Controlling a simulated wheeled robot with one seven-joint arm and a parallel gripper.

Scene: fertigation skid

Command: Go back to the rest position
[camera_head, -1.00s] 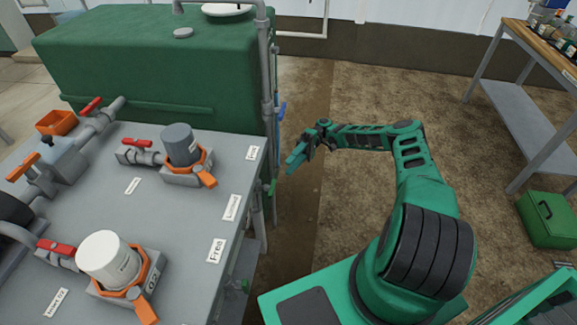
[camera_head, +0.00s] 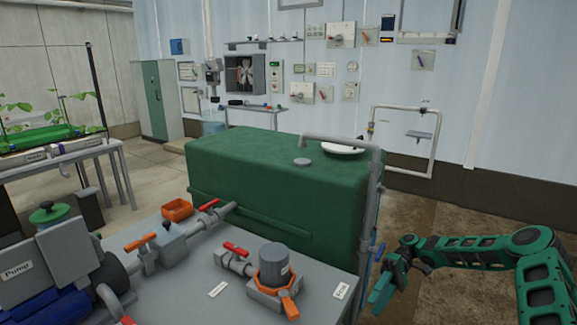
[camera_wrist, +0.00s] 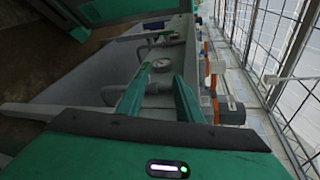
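My green arm reaches in from the right edge of the head view, bent at the elbow. My gripper (camera_head: 381,292) hangs at its end, just right of the grey skid table (camera_head: 205,308) and in front of the green tank (camera_head: 275,185). In the wrist view my gripper (camera_wrist: 158,98) has its two green fingers apart with nothing held between them. A round gauge (camera_wrist: 161,65) and grey pipes show beyond the fingers, apart from them.
A grey-capped filter (camera_head: 273,265) with an orange clamp stands on the skid, near an orange tray (camera_head: 177,209) and a pump (camera_head: 45,270). A grey vertical pipe (camera_head: 371,200) stands close to my gripper. Brown floor lies open behind my arm.

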